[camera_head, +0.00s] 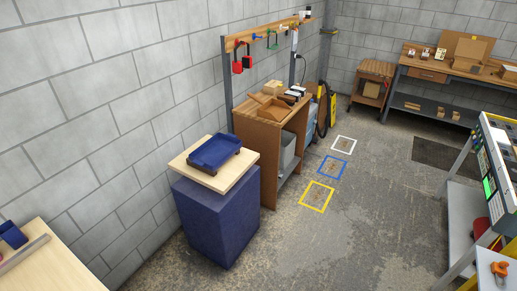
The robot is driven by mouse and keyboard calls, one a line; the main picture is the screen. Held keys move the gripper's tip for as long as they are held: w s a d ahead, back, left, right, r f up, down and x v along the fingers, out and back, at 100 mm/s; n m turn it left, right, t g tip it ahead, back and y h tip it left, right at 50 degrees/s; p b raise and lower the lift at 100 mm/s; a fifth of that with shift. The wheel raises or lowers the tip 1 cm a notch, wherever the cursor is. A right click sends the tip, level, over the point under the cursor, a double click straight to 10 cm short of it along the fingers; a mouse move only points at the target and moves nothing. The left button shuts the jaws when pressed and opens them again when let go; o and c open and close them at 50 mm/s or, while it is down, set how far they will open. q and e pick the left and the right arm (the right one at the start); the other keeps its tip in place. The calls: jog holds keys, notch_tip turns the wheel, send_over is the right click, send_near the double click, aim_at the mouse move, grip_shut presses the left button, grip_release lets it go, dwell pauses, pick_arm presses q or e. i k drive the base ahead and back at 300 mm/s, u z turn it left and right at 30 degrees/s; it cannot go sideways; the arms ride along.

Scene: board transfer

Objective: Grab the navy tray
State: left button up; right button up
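A navy tray (214,151) with raised rims lies on a light wooden board (188,164). The board rests on top of a dark blue block-shaped stand (215,215) against the grey wall, left of centre in the head view. The tray sits slightly turned, with small dark parts at its near and right corners. Neither of my grippers is in view, and nothing is touching the tray.
A wooden cabinet (258,148) with boxes stands close behind the stand. Yellow (317,196), blue and white squares mark the floor. A light table (60,265) is at lower left, a grey bench (465,215) at right. The middle floor is clear.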

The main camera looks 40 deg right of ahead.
aim_at(213, 153)
jog(key=z, duration=1.25)
jog(key=i, duration=1.1)
jog(key=u, duration=0.15)
